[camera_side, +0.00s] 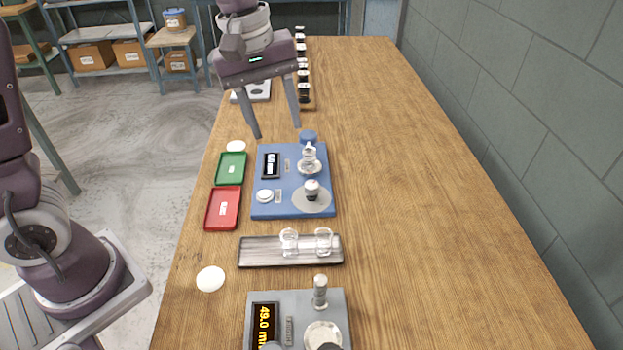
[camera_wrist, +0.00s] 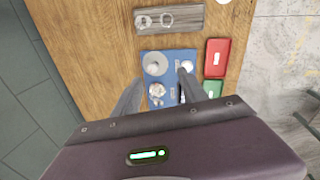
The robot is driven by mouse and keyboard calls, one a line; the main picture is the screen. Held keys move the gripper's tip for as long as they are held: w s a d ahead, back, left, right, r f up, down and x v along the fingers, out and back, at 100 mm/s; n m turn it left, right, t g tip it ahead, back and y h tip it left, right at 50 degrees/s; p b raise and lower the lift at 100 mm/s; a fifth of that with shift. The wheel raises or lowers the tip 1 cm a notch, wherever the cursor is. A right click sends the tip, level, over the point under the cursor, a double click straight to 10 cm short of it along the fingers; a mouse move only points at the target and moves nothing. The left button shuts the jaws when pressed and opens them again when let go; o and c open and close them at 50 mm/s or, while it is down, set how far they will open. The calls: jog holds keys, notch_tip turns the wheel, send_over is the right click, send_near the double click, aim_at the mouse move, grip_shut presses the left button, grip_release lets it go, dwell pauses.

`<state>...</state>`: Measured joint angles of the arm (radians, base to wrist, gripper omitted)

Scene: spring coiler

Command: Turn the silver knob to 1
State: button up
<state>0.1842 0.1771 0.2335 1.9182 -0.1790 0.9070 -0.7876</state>
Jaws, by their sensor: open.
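A blue panel (camera_side: 290,208) lies on the wooden table. On its near right is a grey disc (camera_side: 318,205) bearing an upright knob (camera_side: 312,189) with a silvery top and dark lower part. Behind it stands a shiny silver piece (camera_side: 309,160) on a round base. I cannot tell for certain which is the silver knob, and no number 1 is legible. My gripper (camera_side: 277,132) is open and empty, pointing down above the panel's far edge, apart from both pieces. In the wrist view the grey disc (camera_wrist: 155,63) and shiny silver piece (camera_wrist: 157,92) show between or beside the fingers.
Green (camera_side: 231,168) and red (camera_side: 222,208) trays lie left of the panel. A dark tray (camera_side: 260,252) with two glass pieces lies nearer. A grey device (camera_side: 335,303) with a lit display stands at the front. The table's right side is clear.

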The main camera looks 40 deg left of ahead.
aim_at(312, 184)
jog(key=w+f+n, duration=0.1)
jog(key=w+f, duration=0.1)
jog(key=f, duration=0.1)
jog(key=w+f+n+g, duration=0.1)
jog(key=w+f+n, duration=0.1)
jog(key=w+f, duration=0.1)
jog(key=w+f+n, duration=0.1)
jog(key=w+f, duration=0.1)
jog(key=f, duration=0.2)
jog(key=shift+w+d+f+n+g+y, duration=0.3)
jog(key=shift+w+d+f+n+y, duration=0.05)
jog(key=shift+w+n+y, duration=0.05)
jog(key=f, duration=0.8)
jog(key=shift+w, duration=0.25)
grip_shut()
